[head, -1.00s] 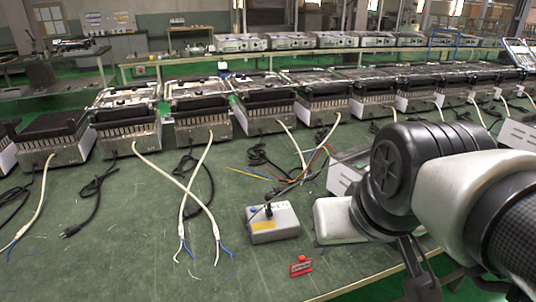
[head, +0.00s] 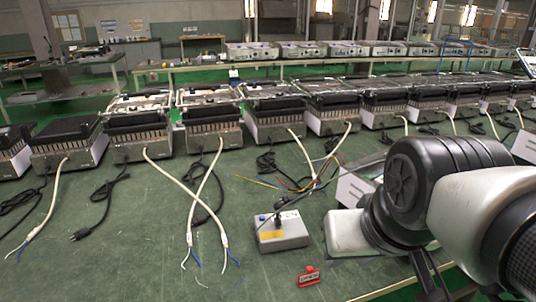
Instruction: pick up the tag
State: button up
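The tag (head: 308,277) is a small red piece with pale lettering. It lies on the green workbench (head: 120,265) near the lower middle of the head view, in front of a grey box. My arm fills the lower right of the head view, to the right of the tag. My gripper's fingertips cannot be made out, so its opening is hidden. The tag is apart from the visible parts of my arm.
A grey box (head: 282,232) with a yellow label stands just behind the tag. A row of heating units (head: 135,130) runs along the bench behind. White cables (head: 217,180) and black cords (head: 100,200) trail forward. The bench left of the tag is mostly clear.

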aim_at(312, 276)
jog(key=k+u, duration=0.2)
jog(key=u, duration=0.8)
jog(key=z, duration=0.95)
jog(key=i+l, duration=0.1)
jog(key=l, duration=0.25)
jog(key=i+l+z, duration=0.1)
jog(key=l, duration=0.2)
